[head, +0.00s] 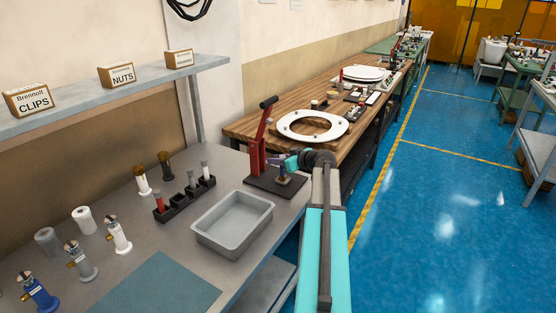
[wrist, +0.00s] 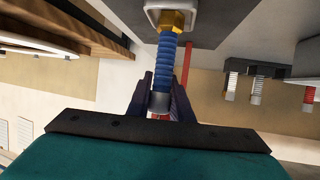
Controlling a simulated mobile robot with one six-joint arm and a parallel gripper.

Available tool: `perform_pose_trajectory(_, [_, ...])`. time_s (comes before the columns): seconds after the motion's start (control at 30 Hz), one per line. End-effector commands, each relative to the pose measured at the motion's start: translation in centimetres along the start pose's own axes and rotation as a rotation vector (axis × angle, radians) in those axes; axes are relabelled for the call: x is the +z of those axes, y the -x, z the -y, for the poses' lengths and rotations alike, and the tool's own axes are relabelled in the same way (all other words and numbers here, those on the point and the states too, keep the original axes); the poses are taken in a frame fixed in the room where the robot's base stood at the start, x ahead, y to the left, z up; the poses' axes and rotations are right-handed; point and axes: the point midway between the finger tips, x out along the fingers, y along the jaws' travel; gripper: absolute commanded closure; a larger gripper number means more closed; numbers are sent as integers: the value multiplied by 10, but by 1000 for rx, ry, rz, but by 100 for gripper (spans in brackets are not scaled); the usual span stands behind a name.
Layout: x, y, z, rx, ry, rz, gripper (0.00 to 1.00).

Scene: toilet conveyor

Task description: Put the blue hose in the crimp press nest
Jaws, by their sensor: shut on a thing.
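The blue hose (wrist: 168,55) is a short ribbed blue tube with a brass nut at one end and a metal sleeve at the other. My gripper (wrist: 160,82) is shut on it near the sleeve end. In the wrist view the brass nut is at the pale square nest (wrist: 153,17) on the press base; I cannot tell if it is fully seated. In the head view my gripper (head: 294,161) is beside the red crimp press (head: 256,150), over its black base (head: 256,184). The hose is small and partly hidden there.
A grey bin (head: 233,226) stands in front of the press. A black rack (head: 184,203) holds several hoses left of it. Several fittings stand at the bench's left. A wooden bench with a white toilet seat (head: 313,125) lies beyond. Blue floor is clear at right.

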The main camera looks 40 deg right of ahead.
Motion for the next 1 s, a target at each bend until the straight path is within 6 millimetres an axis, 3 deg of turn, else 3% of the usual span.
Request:
perform_pose_trajectory(0.1, [2,-1,0,0,0,0,100])
perform_pose_trajectory(0.13, [1,0,0,0,0,0,75])
perform_pose_trajectory(0.23, [1,0,0,0,0,0,62])
perform_pose_trajectory(0.77, [-2,2,0,1,-1,0,62])
perform_pose_trajectory(1.0, [2,34,1,2,0,0,62])
